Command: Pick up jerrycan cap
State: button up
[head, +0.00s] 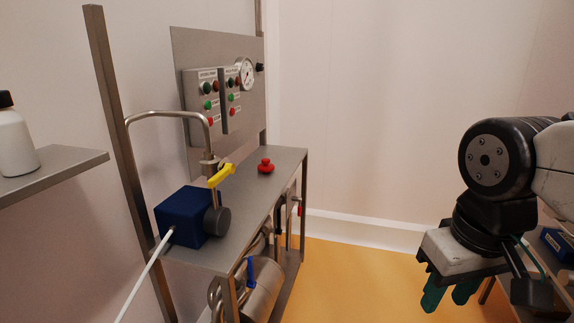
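I cannot clearly make out a jerrycan cap in the head view. A white bottle (15,144) with a black cap (5,99) stands on the left shelf, cut off by the picture edge; I cannot tell whether it is the jerrycan. A small red knob-like piece (265,166) sits on the steel bench top (279,186). My gripper (449,298) hangs at the lower right, well apart from the bench and the shelf. Its teal fingers point down with a gap between them, and nothing shows between them.
A dark blue box (187,216) with a grey round end and a yellow lever (222,175) is on the bench. A control panel (218,100) with buttons and a gauge rises behind. A steel cylinder (262,289) is below. The yellow floor (352,285) is clear in the middle.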

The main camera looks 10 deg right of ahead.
aim_at(267, 167)
jog(key=z, duration=0.65)
jog(key=i, duration=1.05)
jog(key=z, duration=0.35)
jog(key=i, duration=0.85)
jog(key=u, duration=1.15)
jog(key=i, duration=0.85)
jog(key=u, duration=0.9)
